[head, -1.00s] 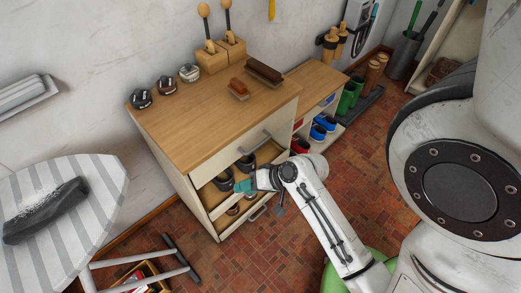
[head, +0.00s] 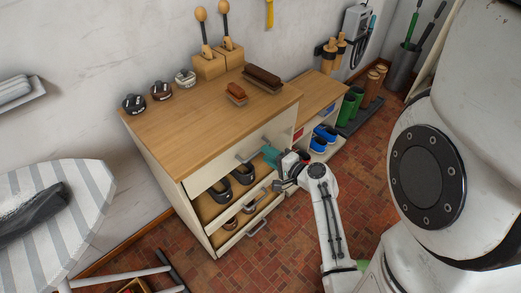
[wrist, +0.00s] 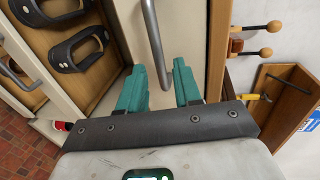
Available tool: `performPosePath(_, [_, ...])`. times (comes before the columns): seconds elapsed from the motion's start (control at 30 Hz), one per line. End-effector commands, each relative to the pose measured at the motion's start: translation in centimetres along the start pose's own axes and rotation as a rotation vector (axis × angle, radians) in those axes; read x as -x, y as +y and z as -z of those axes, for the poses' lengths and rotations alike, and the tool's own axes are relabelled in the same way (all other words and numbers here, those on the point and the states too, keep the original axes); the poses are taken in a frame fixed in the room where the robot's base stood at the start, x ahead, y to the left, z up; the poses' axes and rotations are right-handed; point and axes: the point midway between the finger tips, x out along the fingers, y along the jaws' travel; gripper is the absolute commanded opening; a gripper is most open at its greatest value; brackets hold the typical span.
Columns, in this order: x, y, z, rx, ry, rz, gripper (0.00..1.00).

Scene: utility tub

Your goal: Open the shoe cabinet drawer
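The shoe cabinet has a wooden top (head: 205,110) and pale fronts, and stands against the wall. Its top drawer front (head: 212,175) looks flush and carries a grey bar handle (head: 252,151). Below it, a compartment with dark shoes (head: 243,171) is exposed behind a lower front with another handle (head: 256,203). My gripper (head: 270,156) is at the right end of the top handle. In the wrist view its teal fingers (wrist: 159,88) are apart, with the end of the bar handle (wrist: 154,40) between them. I cannot tell whether either finger touches the bar.
Brushes (head: 262,78) and small round tins (head: 160,90) stand on the cabinet top. A low shelf with blue shoes (head: 323,137) is at the right. A striped ironing board (head: 85,215) is at the left.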

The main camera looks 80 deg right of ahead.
Motion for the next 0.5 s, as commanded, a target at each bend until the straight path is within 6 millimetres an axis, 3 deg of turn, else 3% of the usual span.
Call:
performPosePath(0.2, [-3.2,0.0,0.0,0.0,-0.001,-0.001,0.33])
performPosePath(0.5, [-4.4,0.1,0.0,0.001,-0.001,-0.002,0.33])
